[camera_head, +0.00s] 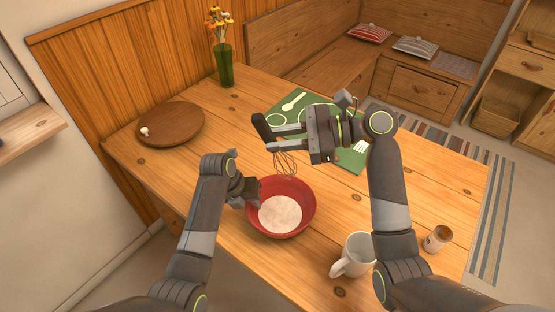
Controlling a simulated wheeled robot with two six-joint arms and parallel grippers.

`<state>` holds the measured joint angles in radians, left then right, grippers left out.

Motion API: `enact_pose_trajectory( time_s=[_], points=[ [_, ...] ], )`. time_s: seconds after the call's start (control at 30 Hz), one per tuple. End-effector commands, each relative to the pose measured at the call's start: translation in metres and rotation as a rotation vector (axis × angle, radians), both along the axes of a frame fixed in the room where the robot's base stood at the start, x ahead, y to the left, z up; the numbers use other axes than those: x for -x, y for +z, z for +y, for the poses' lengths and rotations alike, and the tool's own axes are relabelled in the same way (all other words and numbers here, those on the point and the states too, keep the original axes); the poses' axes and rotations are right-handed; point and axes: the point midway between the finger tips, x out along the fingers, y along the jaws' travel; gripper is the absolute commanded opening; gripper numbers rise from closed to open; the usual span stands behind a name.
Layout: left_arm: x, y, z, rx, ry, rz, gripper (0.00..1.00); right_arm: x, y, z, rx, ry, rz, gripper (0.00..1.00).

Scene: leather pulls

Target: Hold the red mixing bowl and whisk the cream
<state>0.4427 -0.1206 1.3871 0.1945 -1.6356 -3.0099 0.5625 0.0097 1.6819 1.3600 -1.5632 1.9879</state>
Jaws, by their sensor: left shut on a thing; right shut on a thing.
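The red mixing bowl (298,224) stands upright on the wooden table with white cream (280,214) in it. My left gripper (250,192) is shut on the bowl's left rim. My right gripper (268,137) is above and behind the bowl, shut on the whisk. The whisk's wire loops (286,163) hang down below the fingers, over the bowl's back rim and apparently above the cream. The gripper hides part of the whisk.
A white mug (354,255) and a small jar (436,238) stand at the front right. A green mat (346,160) lies behind my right gripper. A round wooden board (172,122) is at the left, and a green vase (224,66) with flowers stands at the back.

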Motion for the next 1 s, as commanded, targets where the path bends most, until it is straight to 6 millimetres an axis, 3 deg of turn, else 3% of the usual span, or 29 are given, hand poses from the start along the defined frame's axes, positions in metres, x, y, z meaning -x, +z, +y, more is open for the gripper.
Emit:
enact_pose_trajectory(
  time_s=[0.3, 1.0],
  points=[
    [0.0, 0.0, 0.0, -0.001, 0.0, -0.001, 0.0, 0.009, -0.024, 0.002, -0.096, 0.148, 0.084, 0.0],
    [0.0, 0.0, 0.0, -0.001, 0.0, -0.001, 0.0, 0.016, -0.084, 0.007, -0.098, 0.151, 0.087, 0.0]
  ],
)
